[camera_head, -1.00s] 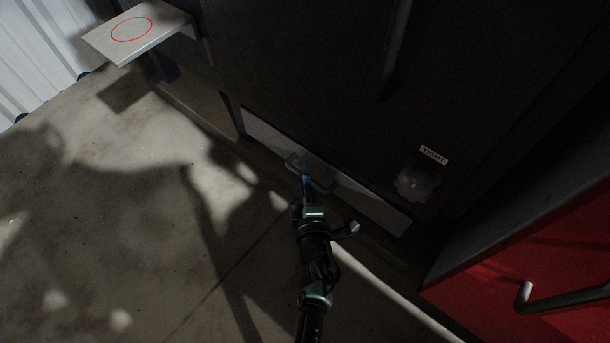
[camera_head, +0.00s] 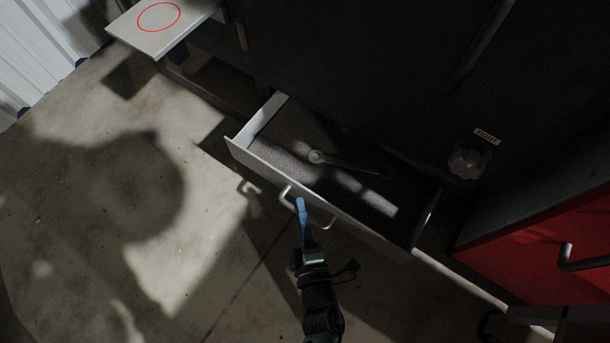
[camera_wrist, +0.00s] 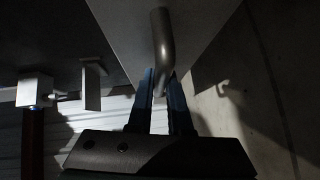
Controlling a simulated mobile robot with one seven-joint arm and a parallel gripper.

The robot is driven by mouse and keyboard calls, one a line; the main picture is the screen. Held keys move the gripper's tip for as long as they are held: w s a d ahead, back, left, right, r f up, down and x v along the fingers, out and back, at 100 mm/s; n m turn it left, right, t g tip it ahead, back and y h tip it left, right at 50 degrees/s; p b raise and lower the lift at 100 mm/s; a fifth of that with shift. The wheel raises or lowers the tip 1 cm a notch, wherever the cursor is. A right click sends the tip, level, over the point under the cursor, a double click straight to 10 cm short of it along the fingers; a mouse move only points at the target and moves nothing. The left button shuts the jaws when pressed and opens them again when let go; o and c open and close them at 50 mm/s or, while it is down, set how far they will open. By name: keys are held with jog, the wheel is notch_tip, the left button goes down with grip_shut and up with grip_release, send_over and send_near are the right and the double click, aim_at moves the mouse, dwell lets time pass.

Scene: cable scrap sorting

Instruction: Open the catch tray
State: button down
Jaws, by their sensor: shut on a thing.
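The catch tray (camera_head: 262,163) is a grey drawer low in the dark machine, and it stands pulled out over the floor. A bent metal handle (camera_head: 329,224) is on its front panel. My gripper (camera_head: 301,206), with blue fingers, is shut on this handle. In the wrist view, the handle (camera_wrist: 162,45) runs down between the blue fingers of my gripper (camera_wrist: 160,90). Inside the tray lies a wrench-like tool (camera_head: 345,166) with a round end. The tray's right part is in shadow.
A shelf with a red ring (camera_head: 190,18) sticks out at the upper left. A red cabinet (camera_head: 520,255) with a bar handle stands at the right. A clear cup-like part (camera_head: 468,160) sits under a "TIGHT" label (camera_head: 487,136). The concrete floor (camera_head: 90,220) at left is clear.

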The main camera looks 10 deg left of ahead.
jog(key=s+a, duration=0.3)
jog(key=s, duration=0.5)
jog(key=s+a, duration=0.3)
jog(key=s, duration=0.5)
jog(key=shift+a, duration=0.3)
jog(key=c, duration=0.8)
grip_release()
jog(key=shift+c, duration=0.2)
jog(key=shift+s, duration=0.15)
jog(key=p+v, duration=0.4)
jog(key=v, duration=0.9)
jog(key=shift+p, duration=0.3)
